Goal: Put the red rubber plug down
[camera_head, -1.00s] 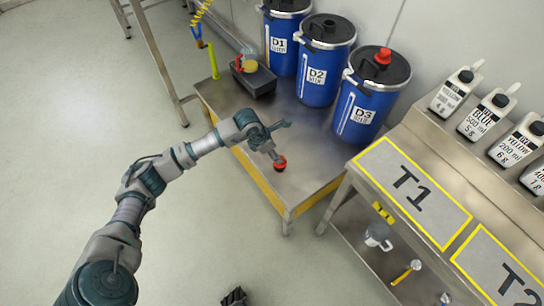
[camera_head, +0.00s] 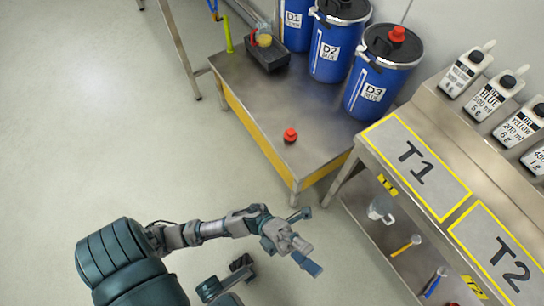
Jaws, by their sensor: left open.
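The red rubber plug (camera_head: 290,136) stands on the bare metal top of the low table (camera_head: 262,100), near its front right part, and nothing touches it. My left gripper (camera_head: 306,258) is open and empty. It is below the table's near corner in the picture, well apart from the plug. Part of my right arm shows at the bottom, with what looks like its dark gripper (camera_head: 241,263); its jaws are too small and unclear to read.
Blue drums D1 (camera_head: 294,22), D2 (camera_head: 330,50) and D3 (camera_head: 374,92) stand at the table's back; D3 has a red plug (camera_head: 397,34) on its lid. A black box (camera_head: 268,56) sits at the left. The T1 bench (camera_head: 415,160) with bottles borders the right.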

